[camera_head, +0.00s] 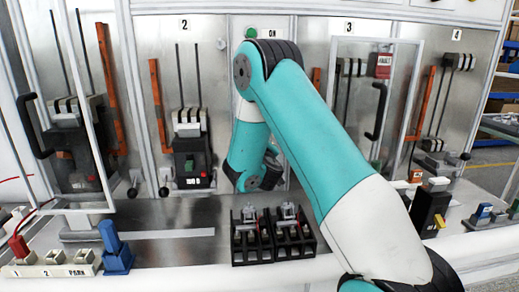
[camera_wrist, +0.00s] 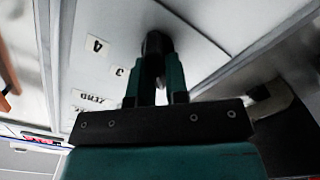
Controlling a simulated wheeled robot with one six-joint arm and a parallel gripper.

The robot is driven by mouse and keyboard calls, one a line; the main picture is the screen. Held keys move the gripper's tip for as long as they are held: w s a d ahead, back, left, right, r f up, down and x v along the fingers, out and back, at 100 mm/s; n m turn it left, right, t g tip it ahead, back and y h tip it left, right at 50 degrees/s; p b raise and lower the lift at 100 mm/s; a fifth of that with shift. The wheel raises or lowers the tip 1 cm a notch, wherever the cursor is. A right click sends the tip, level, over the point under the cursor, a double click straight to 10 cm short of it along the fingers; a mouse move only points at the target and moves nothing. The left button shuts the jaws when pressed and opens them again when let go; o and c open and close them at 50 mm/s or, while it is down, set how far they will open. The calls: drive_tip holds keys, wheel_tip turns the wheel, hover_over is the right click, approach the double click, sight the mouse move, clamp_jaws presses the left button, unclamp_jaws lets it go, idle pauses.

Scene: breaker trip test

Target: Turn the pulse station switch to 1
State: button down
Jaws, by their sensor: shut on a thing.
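In the wrist view, my gripper (camera_wrist: 155,85) is closed on a black knob (camera_wrist: 157,42) that stands out from a pale panel (camera_wrist: 200,45). The knob looks like the switch. Its pointer and the mark it faces are hidden. Small labels sit beside it: one like 4 (camera_wrist: 97,44), one like 3 (camera_wrist: 119,71) and one like ZERO (camera_wrist: 93,98). No label 1 can be read in the wrist view. In the head view my gripper and the knob are hidden behind my teal and white arm.
Bay 2 holds a black breaker (camera_head: 192,160) and an orange bar (camera_head: 158,105). A clear door with a black handle (camera_head: 376,110) stands right of my arm. Black units (camera_head: 252,240) sit on the bench, with a blue block (camera_head: 116,248) at left.

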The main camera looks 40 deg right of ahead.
drive_tip(key=shift+a+f+n, duration=0.1)
drive_tip(key=shift+f+n, duration=0.05)
drive_tip(key=shift+n, duration=1.35)
drive_tip(key=c, duration=1.1)
unclamp_jaws()
drive_tip(key=shift+b, duration=0.4)
drive_tip(key=b+v, duration=1.7)
drive_tip(key=b, duration=0.1)
drive_tip(key=shift+s+a, duration=0.15)
